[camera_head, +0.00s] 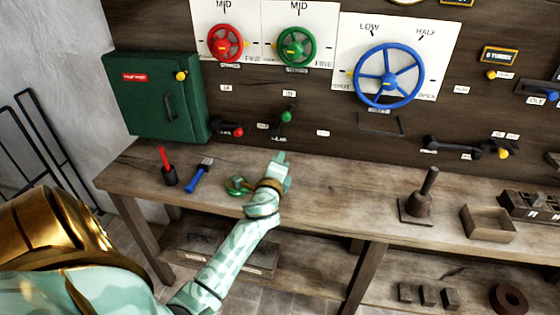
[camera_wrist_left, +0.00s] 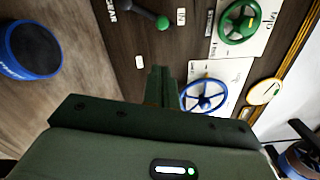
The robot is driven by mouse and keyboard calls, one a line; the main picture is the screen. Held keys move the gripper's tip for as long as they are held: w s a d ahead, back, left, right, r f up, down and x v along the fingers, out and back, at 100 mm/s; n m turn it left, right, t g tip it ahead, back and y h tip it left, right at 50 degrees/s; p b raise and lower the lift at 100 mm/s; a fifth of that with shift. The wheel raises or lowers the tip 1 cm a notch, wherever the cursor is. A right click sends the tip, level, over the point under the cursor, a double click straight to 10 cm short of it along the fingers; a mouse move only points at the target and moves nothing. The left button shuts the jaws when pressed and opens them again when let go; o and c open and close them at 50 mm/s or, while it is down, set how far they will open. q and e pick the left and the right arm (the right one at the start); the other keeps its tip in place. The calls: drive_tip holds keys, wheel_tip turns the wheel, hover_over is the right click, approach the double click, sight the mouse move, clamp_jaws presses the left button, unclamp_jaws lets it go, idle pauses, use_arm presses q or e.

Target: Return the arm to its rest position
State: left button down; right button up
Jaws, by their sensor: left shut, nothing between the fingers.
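My left gripper (camera_head: 279,164) reaches in from the lower left in the head view. It is above the wooden workbench (camera_head: 330,187), near its back edge, with its fingers pointing toward the wall panel. The fingers are together and hold nothing. In the left wrist view the dark shut fingers (camera_wrist_left: 160,85) point at the panel, with free space around them. My right gripper is in neither view.
A green round object (camera_head: 238,186) sits just left of my left gripper. Red, green and blue (camera_head: 388,76) handwheels, levers and a green cabinet (camera_head: 155,96) are on the wall. A stamp-like tool (camera_head: 422,200) and open wooden box (camera_head: 487,223) stand to the right.

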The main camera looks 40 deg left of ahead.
use_arm(q)
drive_tip(key=s+d+f+n+g+h, duration=0.1)
drive_tip(key=s+d+f+n+g, duration=0.15)
drive_tip(key=s+d, duration=0.4)
drive_tip(key=s+d+f+n+g+h, duration=0.2)
drive_tip(key=s+d+n+g, duration=0.1)
drive_tip(key=s, duration=0.7)
drive_tip(key=s+d+f+n+g+h, duration=0.1)
drive_tip(key=s+d+f+n+g, duration=0.15)
drive_tip(key=s+d, duration=0.45)
drive_tip(key=s+d+f+g+h, duration=0.2)
drive_tip(key=s+f, duration=0.1)
drive_tip(key=f, duration=1)
drive_tip(key=s+d+f+g+h, duration=0.15)
drive_tip(key=s+f, duration=0.25)
drive_tip(key=f, duration=0.8)
drive_tip(key=s+f+n+g+h, duration=0.1)
drive_tip(key=s+f+n+g, duration=0.2)
drive_tip(key=s+f, duration=1.3)
drive_tip(key=s, duration=0.3)
drive_tip(key=shift+s+a+n, duration=0.3)
drive_tip(key=shift+s+n, duration=0.05)
drive_tip(key=shift+n, duration=0.05)
drive_tip(key=shift+h, duration=0.25)
